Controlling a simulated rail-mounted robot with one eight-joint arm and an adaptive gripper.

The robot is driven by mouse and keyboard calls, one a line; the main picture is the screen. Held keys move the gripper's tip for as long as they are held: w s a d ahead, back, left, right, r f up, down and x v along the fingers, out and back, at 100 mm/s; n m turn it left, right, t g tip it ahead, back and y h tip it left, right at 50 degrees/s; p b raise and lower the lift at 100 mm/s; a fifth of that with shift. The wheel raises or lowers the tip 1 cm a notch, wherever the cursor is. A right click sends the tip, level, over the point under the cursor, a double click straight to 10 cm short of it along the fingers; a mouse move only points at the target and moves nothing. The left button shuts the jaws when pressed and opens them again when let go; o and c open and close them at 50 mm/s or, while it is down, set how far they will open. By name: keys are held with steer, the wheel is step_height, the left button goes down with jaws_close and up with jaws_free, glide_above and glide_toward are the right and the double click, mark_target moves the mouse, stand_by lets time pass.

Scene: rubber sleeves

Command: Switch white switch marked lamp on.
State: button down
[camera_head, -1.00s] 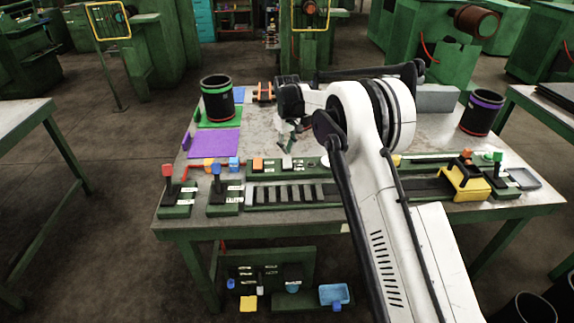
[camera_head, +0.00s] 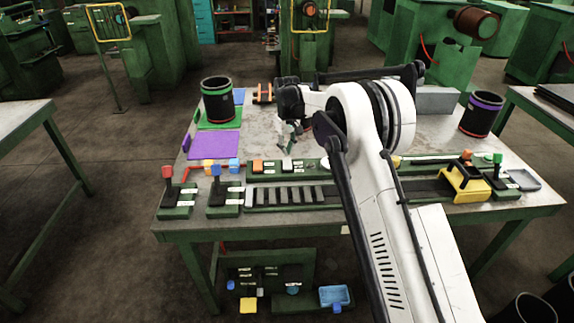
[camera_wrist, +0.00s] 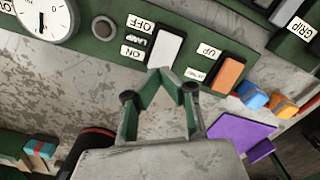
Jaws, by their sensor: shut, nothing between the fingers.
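The white switch (camera_wrist: 166,47) sits on a green panel in the wrist view. Labels beside it read OFF, LAMP and ON, with the ON label (camera_wrist: 131,52) at the end nearer my gripper. In the head view the white switch (camera_head: 287,165) is on the panel at the front middle of the table. My gripper (camera_wrist: 160,76) is shut and empty, its fingertips just short of the switch's ON end in the picture. Whether they touch it I cannot tell. In the head view my gripper (camera_head: 285,150) points down behind the panel.
An orange switch (camera_wrist: 229,74) with an UP label is right of the white one. A round dark knob (camera_wrist: 103,27) and a dial (camera_wrist: 46,16) are to its left. Blue and orange blocks and a purple mat (camera_wrist: 236,138) lie to the right.

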mark_target(287, 159)
steer(key=shift+f+b, duration=1.05)
steer(key=shift+f, duration=0.5)
stand_by(1.2)
steer(key=shift+r, duration=0.15)
steer(key=shift+r+p, duration=1)
steer(key=shift+r, duration=2.4)
